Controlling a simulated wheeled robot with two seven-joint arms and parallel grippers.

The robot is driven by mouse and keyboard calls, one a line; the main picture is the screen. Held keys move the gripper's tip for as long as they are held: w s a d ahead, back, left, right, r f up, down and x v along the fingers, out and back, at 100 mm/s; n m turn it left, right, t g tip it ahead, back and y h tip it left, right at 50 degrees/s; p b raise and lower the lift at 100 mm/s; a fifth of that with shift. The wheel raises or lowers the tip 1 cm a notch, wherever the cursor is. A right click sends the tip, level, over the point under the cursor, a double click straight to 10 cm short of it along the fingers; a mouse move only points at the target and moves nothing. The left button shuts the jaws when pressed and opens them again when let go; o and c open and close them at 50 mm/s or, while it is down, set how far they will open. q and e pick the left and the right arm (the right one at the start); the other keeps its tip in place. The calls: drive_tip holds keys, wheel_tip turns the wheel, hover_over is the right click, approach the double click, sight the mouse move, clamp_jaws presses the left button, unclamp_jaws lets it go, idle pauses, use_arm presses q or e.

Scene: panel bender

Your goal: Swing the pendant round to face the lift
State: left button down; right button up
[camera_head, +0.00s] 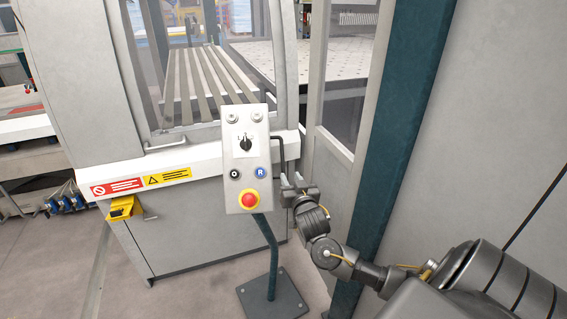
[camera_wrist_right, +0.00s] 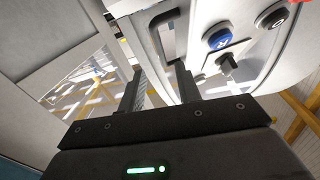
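The pendant (camera_head: 240,165) is a pale grey control box on a dark, bent post with a square floor plate. It faces me, with a selector knob, a black button, a blue R button and a red-on-yellow stop button. A dark bracket handle (camera_head: 283,150) is on its right side. My right gripper (camera_head: 289,182) is just below and beside this handle. In the right wrist view my right gripper (camera_wrist_right: 162,85) has its fingers apart, with the pendant (camera_wrist_right: 245,75) close beyond them. I cannot tell whether a finger touches the handle. My left gripper is out of view.
A machine enclosure with a glazed window (camera_head: 205,75) stands behind the pendant. A yellow box (camera_head: 122,208) hangs on its front at the left. A dark teal column (camera_head: 395,130) and grey panel stand close on the right. The floor at front left is clear.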

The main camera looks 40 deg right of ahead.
sight(283, 161)
drive_tip(key=p+x, duration=0.2)
drive_tip(key=x, duration=0.8)
drive_tip(key=shift+f, duration=0.1)
drive_tip(key=shift+c, duration=0.3)
clamp_jaws()
